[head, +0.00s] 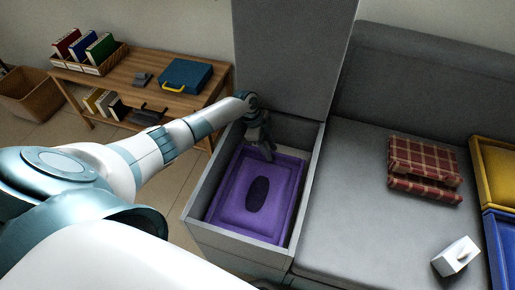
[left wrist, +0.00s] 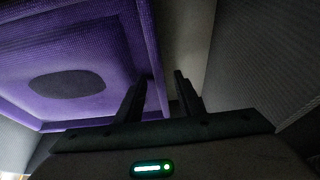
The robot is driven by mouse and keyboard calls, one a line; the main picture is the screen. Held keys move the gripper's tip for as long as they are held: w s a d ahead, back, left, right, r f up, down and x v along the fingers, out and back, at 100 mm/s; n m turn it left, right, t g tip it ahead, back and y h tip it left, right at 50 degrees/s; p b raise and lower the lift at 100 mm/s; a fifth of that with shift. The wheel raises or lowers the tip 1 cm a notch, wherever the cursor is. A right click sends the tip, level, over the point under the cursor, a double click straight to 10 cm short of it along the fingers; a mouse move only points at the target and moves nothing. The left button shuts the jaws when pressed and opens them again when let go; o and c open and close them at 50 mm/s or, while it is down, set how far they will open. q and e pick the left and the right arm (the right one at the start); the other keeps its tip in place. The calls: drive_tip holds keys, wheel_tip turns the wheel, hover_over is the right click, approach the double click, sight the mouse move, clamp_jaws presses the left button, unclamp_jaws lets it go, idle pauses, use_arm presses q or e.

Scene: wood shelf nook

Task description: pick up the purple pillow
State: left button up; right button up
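The purple pillow (head: 278,202), with a dark oval in its middle, lies inside the grey open storage box (head: 190,200). In the left wrist view the pillow (left wrist: 112,55) fills the upper left. My left gripper (head: 268,154) reaches down into the box at the pillow's far edge. In the left wrist view its two fingers (left wrist: 160,78) stand apart, and the pillow's edge shows between them. I cannot tell whether either finger touches the pillow. My right gripper is not in view.
The raised grey lid (head: 290,60) stands behind the box. A grey sofa seat (head: 350,220) on the right bears a red plaid cloth (head: 425,165) and a white block (head: 456,256). Yellow (head: 497,170) and blue (head: 500,250) trays stand far right. A wooden shelf (head: 120,80) stands at left.

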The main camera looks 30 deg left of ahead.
use_arm(q)
drive_tip(key=shift+f, duration=0.15)
drive_tip(key=shift+c, duration=0.3)
clamp_jaws()
idle(1.4)
